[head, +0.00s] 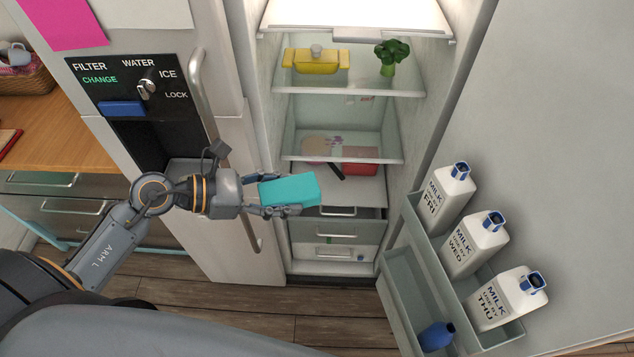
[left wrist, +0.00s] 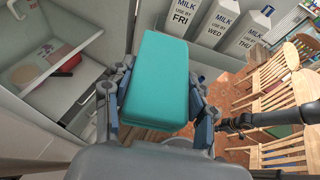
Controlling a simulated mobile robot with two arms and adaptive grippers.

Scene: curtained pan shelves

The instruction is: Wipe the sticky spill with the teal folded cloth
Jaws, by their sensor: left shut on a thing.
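The teal folded cloth (head: 289,190) is a thick block held in my left gripper (head: 283,208), in front of the open fridge. In the left wrist view the cloth (left wrist: 158,85) sits between both fingers of the left gripper (left wrist: 158,100). It is in the air, apart from the shelves. A pinkish-beige patch (head: 322,143) shows at the back of the lower glass shelf's area; I cannot tell if it is the sticky spill.
A yellow dish (head: 316,63) and a green leafy vegetable (head: 391,54) stand on the upper glass shelf (head: 350,92). Several milk cartons, one marked WED (head: 476,243), stand in the open door's bin. A blue bottle (head: 436,336) lies lower. The fridge handle (head: 203,95) is near my left arm.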

